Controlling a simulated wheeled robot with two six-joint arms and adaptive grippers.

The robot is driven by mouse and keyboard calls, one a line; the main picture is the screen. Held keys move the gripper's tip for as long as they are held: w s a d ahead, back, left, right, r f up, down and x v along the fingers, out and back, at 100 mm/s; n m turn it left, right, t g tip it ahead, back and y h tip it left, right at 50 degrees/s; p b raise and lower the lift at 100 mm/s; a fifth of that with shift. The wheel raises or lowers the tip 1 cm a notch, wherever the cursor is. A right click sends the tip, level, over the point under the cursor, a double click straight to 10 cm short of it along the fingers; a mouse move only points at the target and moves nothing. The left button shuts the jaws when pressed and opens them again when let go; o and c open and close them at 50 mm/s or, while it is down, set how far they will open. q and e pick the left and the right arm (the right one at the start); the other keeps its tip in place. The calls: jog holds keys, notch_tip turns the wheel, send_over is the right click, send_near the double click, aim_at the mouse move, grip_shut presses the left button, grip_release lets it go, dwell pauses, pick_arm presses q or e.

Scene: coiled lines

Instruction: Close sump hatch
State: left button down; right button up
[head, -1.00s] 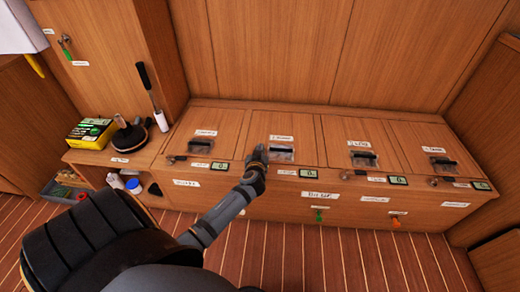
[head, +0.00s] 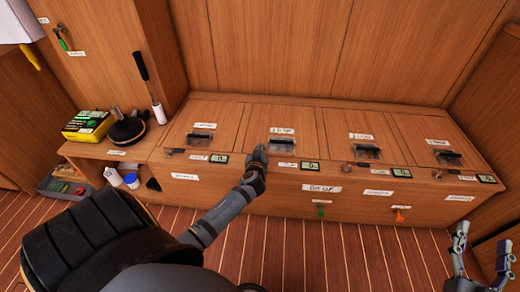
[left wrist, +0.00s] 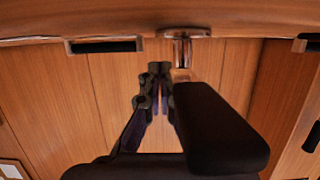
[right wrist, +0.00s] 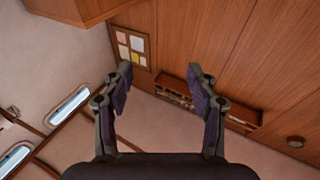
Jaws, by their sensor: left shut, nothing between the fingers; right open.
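Several wooden hatch lids sit in a row on the bench top in the head view, each with a dark recessed handle. All look flat, flush with the top. Their labels are too small to read surely, so I cannot tell which is the sump hatch. My left gripper (head: 258,157) is shut and empty at the front edge of the second lid from the left (head: 284,119), just left of its handle (head: 282,142). Its fingers (left wrist: 160,72) show beside a metal latch (left wrist: 182,50) in the left wrist view. My right gripper (head: 478,250) is open and empty at lower right, away from the lids.
Small displays (head: 309,167) and latches line the bench's front edge. A green tag (head: 320,209) and an orange tag (head: 399,216) hang on its front. The floor in front is clear.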

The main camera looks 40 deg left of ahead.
pick_arm(q)
jog(key=shift+f, duration=0.1)
pick_arm(e)
jog(key=shift+s+r+t, duration=0.15)
jog(key=shift+r+t, duration=0.45)
jog(key=shift+r, duration=0.55)
pick_arm(q)
jog(key=shift+s+d, duration=0.1)
jog(key=v, duration=1.1)
jog(key=shift+s, duration=0.4)
jog(key=shift+d, duration=0.1)
